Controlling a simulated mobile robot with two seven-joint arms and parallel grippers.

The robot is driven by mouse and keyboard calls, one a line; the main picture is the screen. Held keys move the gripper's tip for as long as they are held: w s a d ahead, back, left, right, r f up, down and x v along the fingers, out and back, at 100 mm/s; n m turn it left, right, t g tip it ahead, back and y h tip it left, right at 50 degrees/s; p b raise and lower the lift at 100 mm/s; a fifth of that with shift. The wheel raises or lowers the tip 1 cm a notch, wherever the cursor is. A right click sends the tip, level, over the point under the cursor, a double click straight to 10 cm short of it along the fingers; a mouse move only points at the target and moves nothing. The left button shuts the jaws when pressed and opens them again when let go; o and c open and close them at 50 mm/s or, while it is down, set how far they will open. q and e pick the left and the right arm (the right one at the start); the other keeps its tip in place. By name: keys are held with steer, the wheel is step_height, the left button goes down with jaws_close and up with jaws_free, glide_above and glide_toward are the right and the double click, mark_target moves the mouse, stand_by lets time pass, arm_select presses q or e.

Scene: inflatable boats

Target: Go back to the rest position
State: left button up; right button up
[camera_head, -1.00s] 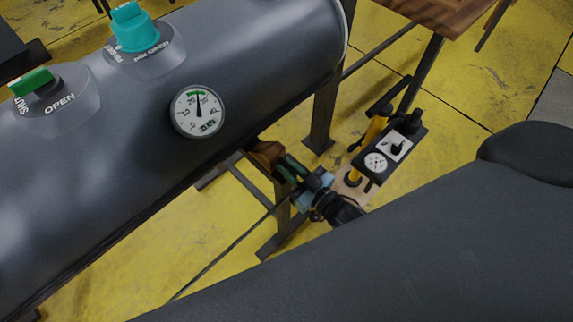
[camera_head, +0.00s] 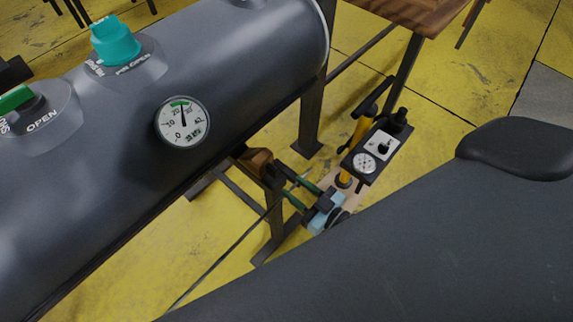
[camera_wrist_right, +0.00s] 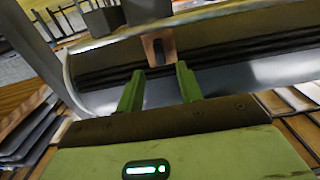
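My right gripper (camera_head: 287,187) is low beside the underside of a grey inflatable tube (camera_head: 230,60). Its two green fingers point up and left toward a brown piece (camera_head: 254,162) under the tube. In the right wrist view the fingers (camera_wrist_right: 160,82) are apart with nothing between them. The brown piece (camera_wrist_right: 148,50), with a dark slot, is beyond the fingertips there, with a gap between. My left gripper is not in view.
The tube carries a round pressure gauge (camera_head: 182,121), a teal knob (camera_head: 115,42) and a green knob (camera_head: 15,98). A yellow pump (camera_head: 362,128) with a dark control box (camera_head: 378,147) stands right of my gripper. A wooden table (camera_head: 400,12) is behind. Yellow floor (camera_head: 440,125) is clear at right.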

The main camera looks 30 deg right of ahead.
steer(key=shift+v, duration=0.85)
steer(key=s+f+m+g+h, duration=0.1)
steer(key=s+f+g, duration=0.2)
steer(key=s, duration=0.7)
steer(key=s+f+m+g+h, duration=0.1)
steer(key=s+f+g+h, duration=0.2)
steer(key=s, duration=0.7)
steer(key=s+f+g, duration=0.3)
steer(key=s+g, duration=0.1)
steer(key=s, duration=0.6)
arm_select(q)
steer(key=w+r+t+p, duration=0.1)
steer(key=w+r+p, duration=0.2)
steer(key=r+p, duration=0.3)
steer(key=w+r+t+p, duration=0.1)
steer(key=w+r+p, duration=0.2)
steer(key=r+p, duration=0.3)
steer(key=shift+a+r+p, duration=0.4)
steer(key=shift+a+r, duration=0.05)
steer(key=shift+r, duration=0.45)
arm_select(e)
steer(key=w+r+t, duration=0.1)
steer(key=w+r, duration=0.2)
steer(key=r, duration=0.4)
steer(key=w+r, duration=0.4)
steer(key=r, duration=0.3)
steer(key=shift+t, duration=0.4)
